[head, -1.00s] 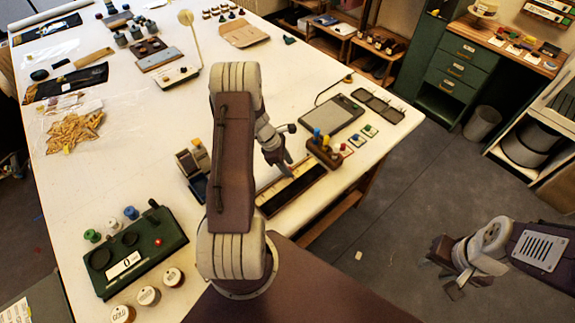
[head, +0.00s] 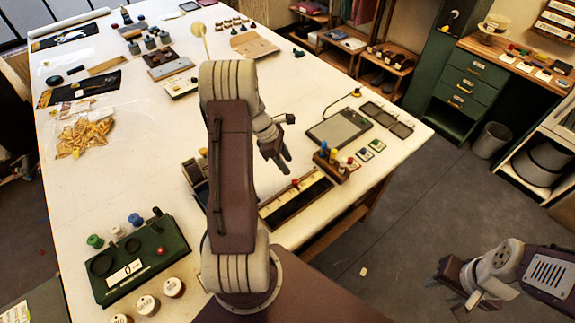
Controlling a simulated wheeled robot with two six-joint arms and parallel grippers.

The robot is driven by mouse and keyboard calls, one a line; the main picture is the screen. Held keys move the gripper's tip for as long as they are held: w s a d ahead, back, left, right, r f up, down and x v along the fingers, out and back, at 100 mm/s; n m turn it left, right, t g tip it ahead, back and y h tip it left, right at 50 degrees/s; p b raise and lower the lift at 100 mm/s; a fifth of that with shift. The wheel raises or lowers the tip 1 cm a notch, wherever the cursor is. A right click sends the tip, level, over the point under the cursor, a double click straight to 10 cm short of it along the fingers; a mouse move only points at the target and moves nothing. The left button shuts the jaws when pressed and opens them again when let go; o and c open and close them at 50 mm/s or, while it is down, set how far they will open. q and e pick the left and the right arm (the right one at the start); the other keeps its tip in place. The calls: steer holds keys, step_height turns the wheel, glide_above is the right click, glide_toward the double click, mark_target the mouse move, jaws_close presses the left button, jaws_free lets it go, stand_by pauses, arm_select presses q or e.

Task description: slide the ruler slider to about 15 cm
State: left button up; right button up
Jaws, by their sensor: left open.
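The scale marks are too small to read. My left gripper (head: 280,163) is open and empty, above and just beyond the ruler in the picture, apart from it. My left arm covers the area left of the ruler's near end. My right gripper (head: 462,288) hangs over the floor at the lower right, far from the ruler; its jaw opening is unclear.
A wooden block with coloured pegs (head: 334,163) stands close to the ruler's right end. A grey pad (head: 339,128) lies behind it. A green scale (head: 138,258) and several labelled round pots (head: 148,304) are at the near left.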

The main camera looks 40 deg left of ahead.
mark_target(294, 181)
arm_select(q)
steer(key=d+f+m+b, duration=0.1)
steer(key=f, duration=0.1)
steer(key=f+m+g+b, duration=0.1)
steer(key=f+m, duration=0.1)
steer(key=f, duration=0.1)
steer(key=w+d+f+m+b, duration=0.1)
steer(key=f, duration=0.2)
steer(key=shift+d+f+m+g+h+b, duration=0.25)
steer(key=shift+d+m+g+h+b, duration=0.05)
steer(key=shift+g+h, duration=0.1)
jaws_close()
stand_by(1.4)
